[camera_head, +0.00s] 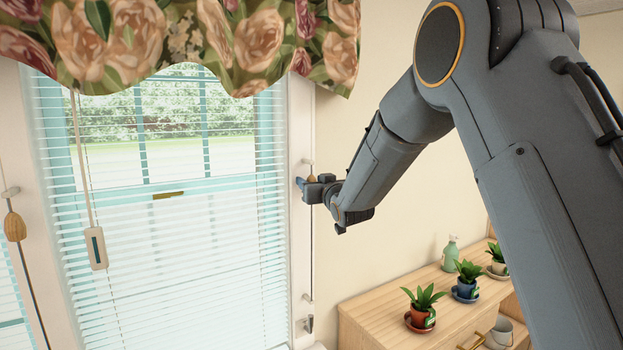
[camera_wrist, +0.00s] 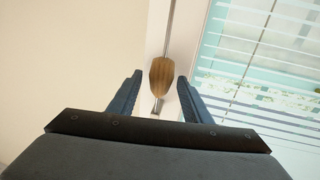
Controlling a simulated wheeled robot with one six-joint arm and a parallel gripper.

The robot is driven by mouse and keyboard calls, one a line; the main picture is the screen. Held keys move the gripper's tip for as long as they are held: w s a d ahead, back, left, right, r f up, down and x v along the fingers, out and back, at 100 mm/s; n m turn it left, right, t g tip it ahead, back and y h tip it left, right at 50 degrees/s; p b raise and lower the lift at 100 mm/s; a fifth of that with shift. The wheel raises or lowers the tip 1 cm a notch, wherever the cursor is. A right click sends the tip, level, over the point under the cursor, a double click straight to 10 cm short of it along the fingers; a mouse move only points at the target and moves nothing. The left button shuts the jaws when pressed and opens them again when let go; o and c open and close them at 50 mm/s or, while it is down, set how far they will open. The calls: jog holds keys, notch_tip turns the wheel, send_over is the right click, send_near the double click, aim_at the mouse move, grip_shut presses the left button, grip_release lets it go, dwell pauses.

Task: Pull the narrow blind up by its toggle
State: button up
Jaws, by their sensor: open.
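A brown wooden toggle (camera_wrist: 161,76) on a cord sits between my gripper's fingertips (camera_wrist: 160,75) in the wrist view. A gap shows on each side of it, so my gripper is open and not holding it. In the head view my gripper (camera_head: 304,184) is at the right window frame, largely hiding this toggle (camera_head: 311,178). A second wooden toggle (camera_head: 15,227) hangs on a cord at the far left frame. A lowered slatted blind (camera_head: 200,260) covers the middle window. Another blind (camera_head: 10,312) shows only partly at the left edge. I cannot tell which blind each cord works.
A pale handle (camera_head: 96,248) hangs on a wand before the middle blind. A floral valance (camera_head: 185,40) covers the window top. Below my arm, a wooden cabinet (camera_head: 375,312) bears potted plants (camera_head: 423,305) and a green bottle (camera_head: 450,252). A mug (camera_head: 499,332) stands lower right.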

jog(key=shift+w+a, duration=0.15)
jog(key=shift+w, duration=0.15)
grip_shut()
notch_tip(320, 180, down, 34)
jog(key=b, duration=2.3)
jog(key=shift+b, duration=0.35)
jog(key=shift+s+f+b, duration=0.1)
jog(key=shift+f+b, duration=0.4)
jog(key=shift+f, duration=0.35)
jog(key=shift+f, duration=0.1)
jog(key=shift+c, duration=0.7)
grip_release()
jog(key=shift+o, duration=0.7)
